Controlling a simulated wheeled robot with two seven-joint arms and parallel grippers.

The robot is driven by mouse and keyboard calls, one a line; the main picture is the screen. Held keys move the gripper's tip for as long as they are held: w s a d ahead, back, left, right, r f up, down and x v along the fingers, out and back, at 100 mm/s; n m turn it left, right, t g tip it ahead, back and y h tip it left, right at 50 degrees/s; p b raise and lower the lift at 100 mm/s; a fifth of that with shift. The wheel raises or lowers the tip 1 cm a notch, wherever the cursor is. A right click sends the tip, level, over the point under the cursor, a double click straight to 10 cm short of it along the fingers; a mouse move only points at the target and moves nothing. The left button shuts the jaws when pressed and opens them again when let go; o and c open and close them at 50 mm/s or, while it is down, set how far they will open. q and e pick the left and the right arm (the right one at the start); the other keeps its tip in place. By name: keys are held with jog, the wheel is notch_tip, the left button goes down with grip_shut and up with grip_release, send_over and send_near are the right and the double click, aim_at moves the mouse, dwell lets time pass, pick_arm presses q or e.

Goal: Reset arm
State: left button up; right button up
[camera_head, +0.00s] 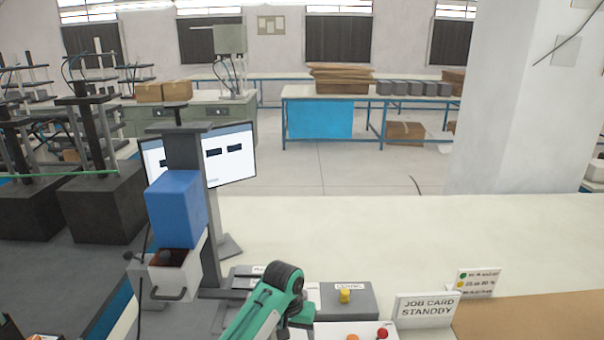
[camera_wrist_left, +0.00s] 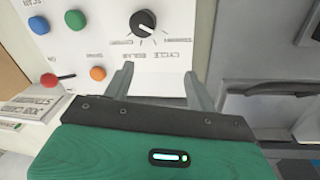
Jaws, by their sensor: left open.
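My left gripper (camera_wrist_left: 158,72) is open and empty in the left wrist view. Its two grey fingers point at a white control panel (camera_wrist_left: 88,18) and stand apart from each other with nothing between them. The panel has a black rotary knob (camera_wrist_left: 143,22) just beyond the fingertips, and blue, green, red and orange buttons to the left. In the head view my green and black left arm (camera_head: 262,310) reaches over the left of the panel (camera_head: 330,328); its fingers are hidden there. I cannot tell whether they touch the panel.
A grey box with a yellow knob (camera_head: 345,295) stands behind the panel. A job card sign (camera_head: 426,310) stands to its right, near a brown board (camera_head: 540,318). A blue block (camera_head: 176,208) and monitor (camera_head: 230,153) stand left. The pale tabletop (camera_head: 400,235) behind is clear.

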pick_arm(q)
jog(key=shift+t+h, duration=0.4)
jog(key=shift+h, duration=0.1)
jog(key=s+a+f, duration=0.1)
jog(key=s+f, duration=0.1)
jog(key=s, duration=0.1)
jog(key=s+a+f, duration=0.1)
jog(key=s+f, duration=0.1)
jog(key=s, duration=0.1)
jog(key=s+a+f, duration=0.1)
jog(key=s+f, duration=0.1)
jog(key=s, duration=0.1)
jog(key=shift+a, duration=0.4)
jog(key=s+a+r+n+t+y, duration=0.1)
jog(key=s+a, duration=0.8)
jog(key=s, duration=0.4)
jog(key=s+a+r+t+y, duration=0.1)
jog(key=s+a+r+t, duration=0.1)
jog(key=s+a, duration=0.9)
notch_tip(320, 180, down, 30)
jog(key=s+d+g, duration=0.2)
jog(key=d, duration=0.1)
jog(key=s+a+f, duration=0.2)
jog(key=s+f, duration=0.8)
jog(key=s+a+f+g, duration=0.1)
jog(key=s+a+f, duration=0.1)
jog(key=s+f, duration=0.8)
jog(key=shift+f+y, duration=0.3)
jog(key=shift+f, duration=0.15)
